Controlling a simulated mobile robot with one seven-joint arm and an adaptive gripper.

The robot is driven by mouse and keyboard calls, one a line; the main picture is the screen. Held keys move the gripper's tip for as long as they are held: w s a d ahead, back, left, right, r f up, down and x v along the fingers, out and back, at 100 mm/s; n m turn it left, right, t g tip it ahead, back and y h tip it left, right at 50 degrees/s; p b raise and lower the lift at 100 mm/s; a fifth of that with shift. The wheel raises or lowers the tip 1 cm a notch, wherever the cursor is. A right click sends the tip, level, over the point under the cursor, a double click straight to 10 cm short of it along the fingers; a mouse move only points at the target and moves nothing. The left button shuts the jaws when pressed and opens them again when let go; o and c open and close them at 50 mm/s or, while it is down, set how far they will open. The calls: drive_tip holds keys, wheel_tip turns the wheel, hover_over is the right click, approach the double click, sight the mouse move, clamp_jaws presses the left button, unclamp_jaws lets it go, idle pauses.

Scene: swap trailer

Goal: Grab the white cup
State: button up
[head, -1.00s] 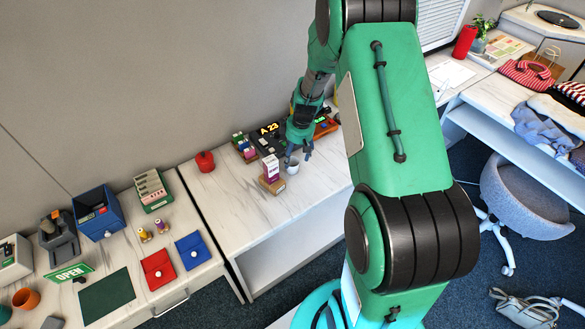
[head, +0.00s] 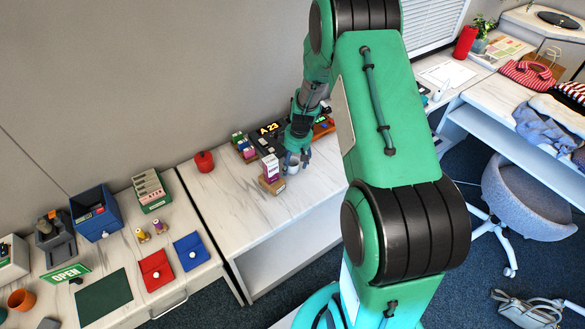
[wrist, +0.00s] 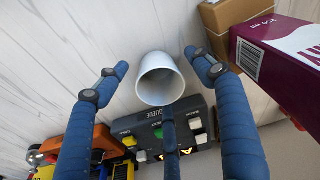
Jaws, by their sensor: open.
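The white cup (wrist: 160,82) stands on the marbled counter and shows between the spread blue fingers of my gripper (wrist: 158,80) in the wrist view. The fingers are open, one on each side of the cup, with gaps visible between them and its wall. In the head view my gripper (head: 297,160) points down over the counter, and the cup (head: 292,168) is partly hidden by it.
A purple and white carton (wrist: 280,55) and a brown box (wrist: 232,22) stand close to the right finger. A dark device with buttons (wrist: 160,135) and an orange item (wrist: 85,145) lie near the cup. A red round object (head: 204,161) sits farther left; the counter's front is clear.

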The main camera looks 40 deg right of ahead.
drive_tip(key=shift+c, duration=0.5)
drive_tip(key=c, duration=1.2)
drive_tip(key=shift+r, duration=0.1)
drive_tip(key=shift+c, duration=0.2)
drive_tip(key=shift+r, duration=0.45)
wheel_tip(320, 180, up, 3)
drive_tip(key=shift+s+f+p, duration=0.1)
drive_tip(key=shift+s+p, duration=0.05)
drive_tip(key=shift+p, duration=0.55)
drive_tip(key=s+a, duration=0.2)
drive_tip(key=s, duration=0.3)
drive_tip(key=s+a+p, duration=0.1)
drive_tip(key=s+a, duration=0.1)
drive_tip(key=s, duration=0.2)
drive_tip(key=s+a+r+p, duration=0.1)
drive_tip(key=s, duration=0.4)
drive_tip(key=shift+s+a, duration=0.3)
drive_tip(key=shift+a, duration=0.1)
